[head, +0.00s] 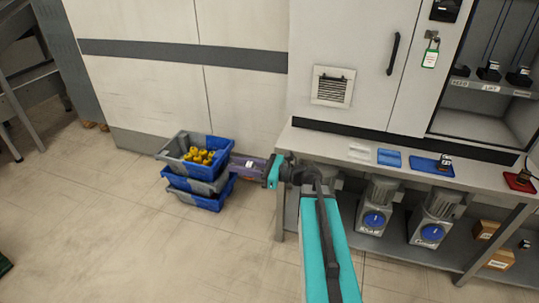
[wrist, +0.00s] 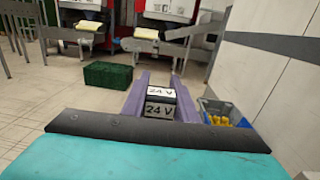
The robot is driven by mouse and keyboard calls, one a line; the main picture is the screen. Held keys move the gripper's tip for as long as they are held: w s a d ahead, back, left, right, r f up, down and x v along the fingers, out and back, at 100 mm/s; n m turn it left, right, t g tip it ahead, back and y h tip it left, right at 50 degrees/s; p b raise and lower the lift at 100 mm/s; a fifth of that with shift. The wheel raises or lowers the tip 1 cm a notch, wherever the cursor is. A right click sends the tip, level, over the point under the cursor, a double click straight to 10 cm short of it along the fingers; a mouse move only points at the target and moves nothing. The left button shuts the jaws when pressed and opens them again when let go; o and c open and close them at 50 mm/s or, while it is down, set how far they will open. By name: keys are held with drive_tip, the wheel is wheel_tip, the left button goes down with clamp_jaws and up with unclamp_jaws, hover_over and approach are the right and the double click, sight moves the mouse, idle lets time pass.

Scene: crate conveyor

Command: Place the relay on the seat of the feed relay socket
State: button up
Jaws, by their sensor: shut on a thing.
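My gripper (head: 240,163) reaches to the left, away from the bench, near the stacked crates. In the wrist view its purple fingers (wrist: 161,80) are shut on a dark block with white labels reading "24 V", the relay (wrist: 160,107). The relay also shows small and pale between the fingers in the head view (head: 249,164). The open cabinet (head: 473,115) at the upper right has a ledge with several dark sockets or relays: one at the left (head: 459,70), one above a "LIFT" label (head: 488,72), one at the right (head: 518,77).
Stacked crates (head: 225,183) hold yellow parts.

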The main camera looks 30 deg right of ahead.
drive_tip(key=a, duration=0.2)
drive_tip(key=a+n+g+y, duration=0.1)
drive_tip(key=a+g, duration=0.1)
drive_tip(key=a, duration=0.1)
drive_tip(key=shift+s+a+f+n+y, duration=0.2)
drive_tip(key=shift+s+a+n+y, duration=0.1)
drive_tip(key=shift+s+n+y, duration=0.1)
